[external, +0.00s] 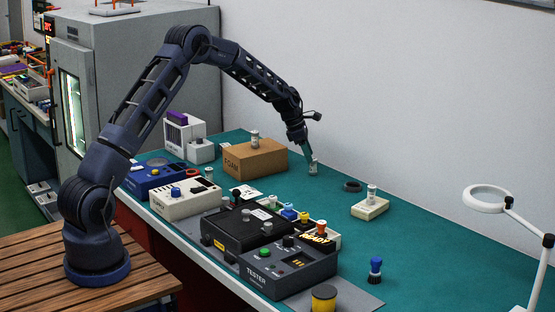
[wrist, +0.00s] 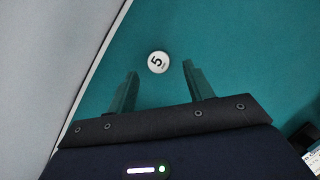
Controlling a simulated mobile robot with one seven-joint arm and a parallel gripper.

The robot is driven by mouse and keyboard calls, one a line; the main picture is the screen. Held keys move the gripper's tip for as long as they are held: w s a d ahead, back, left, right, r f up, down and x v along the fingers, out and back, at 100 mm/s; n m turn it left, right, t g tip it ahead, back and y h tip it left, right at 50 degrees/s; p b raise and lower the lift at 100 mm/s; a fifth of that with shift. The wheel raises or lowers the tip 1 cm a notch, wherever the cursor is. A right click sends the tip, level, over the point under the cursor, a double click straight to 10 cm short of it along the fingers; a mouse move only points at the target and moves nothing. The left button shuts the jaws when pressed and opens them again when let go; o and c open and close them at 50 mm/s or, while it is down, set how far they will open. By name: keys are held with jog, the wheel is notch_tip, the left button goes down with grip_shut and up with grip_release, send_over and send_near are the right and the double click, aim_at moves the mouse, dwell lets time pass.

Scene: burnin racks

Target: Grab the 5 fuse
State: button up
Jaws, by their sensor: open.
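The 5 fuse shows in the wrist view as a round white top marked "5" (wrist: 159,62), seen from above. It lies just ahead of the fingertips and roughly between their lines. My gripper (wrist: 160,72) is open, with its two green fingers apart and nothing held. In the external view my gripper (external: 308,147) points down just above a small pale upright cylinder (external: 313,165) on the green bench, which appears to be this fuse. Whether a finger touches it cannot be told.
A cardboard FOAM box (external: 262,160) with a similar cylinder (external: 255,139) on top stands left of my gripper. A dark ring (external: 352,186) and a pale block (external: 370,208) bearing another cylinder (external: 372,191) lie to the right. A black tester (external: 287,268) stands nearer the front. The wall is close behind.

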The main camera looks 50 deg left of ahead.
aim_at(313, 165)
jog(key=shift+x, duration=2.95)
jog(key=shift+a, duration=0.1)
jog(key=shift+c, duration=0.4)
jog(key=c, duration=1)
